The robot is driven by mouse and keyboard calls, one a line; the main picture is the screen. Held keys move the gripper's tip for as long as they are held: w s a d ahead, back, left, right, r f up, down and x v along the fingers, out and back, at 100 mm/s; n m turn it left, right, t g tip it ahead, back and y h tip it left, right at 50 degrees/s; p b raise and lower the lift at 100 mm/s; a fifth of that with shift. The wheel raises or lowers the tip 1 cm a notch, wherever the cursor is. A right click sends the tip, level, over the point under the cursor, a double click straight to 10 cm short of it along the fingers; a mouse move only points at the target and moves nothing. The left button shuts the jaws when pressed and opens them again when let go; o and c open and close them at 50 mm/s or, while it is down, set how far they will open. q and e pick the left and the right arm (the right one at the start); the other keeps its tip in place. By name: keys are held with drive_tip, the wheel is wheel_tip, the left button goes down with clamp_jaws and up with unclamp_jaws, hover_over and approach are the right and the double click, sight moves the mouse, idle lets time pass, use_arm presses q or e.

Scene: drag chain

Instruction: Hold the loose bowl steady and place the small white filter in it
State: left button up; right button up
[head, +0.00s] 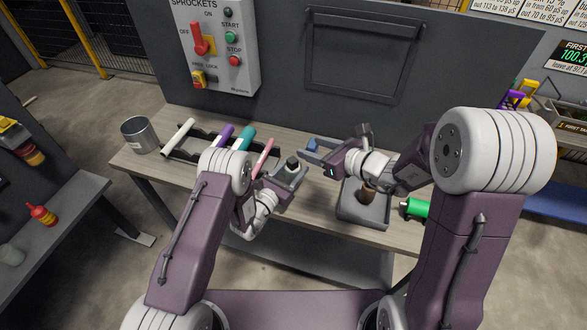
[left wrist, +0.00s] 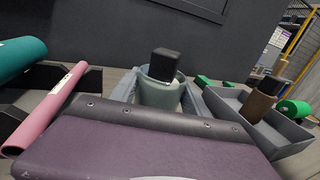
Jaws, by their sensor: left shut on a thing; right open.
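A pale translucent cup, which looks like the bowl (left wrist: 158,95), stands upright between the fingers of my left gripper (head: 291,173), which is shut on it. A black block (left wrist: 164,64) stands up out of the bowl's top; I cannot tell if it sits inside or behind. In the head view the bowl is largely hidden by the fingers, with the dark block (head: 292,163) above. My right gripper (head: 313,150) is open just right of and beyond the left one. A small blue thing (head: 313,145) shows at its fingers, apparently not gripped. I cannot make out the small white filter.
A grey tray (head: 362,218) holding a brown, black-topped cylinder (head: 368,194) sits under my right arm. A green cylinder (head: 416,208) lies right of it. A dark rack (head: 205,135) with white, purple, teal and pink rolls and a metal can (head: 140,135) stand at left.

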use_arm(q)
drive_tip(key=o, duration=1.5)
drive_tip(key=v, duration=1.2)
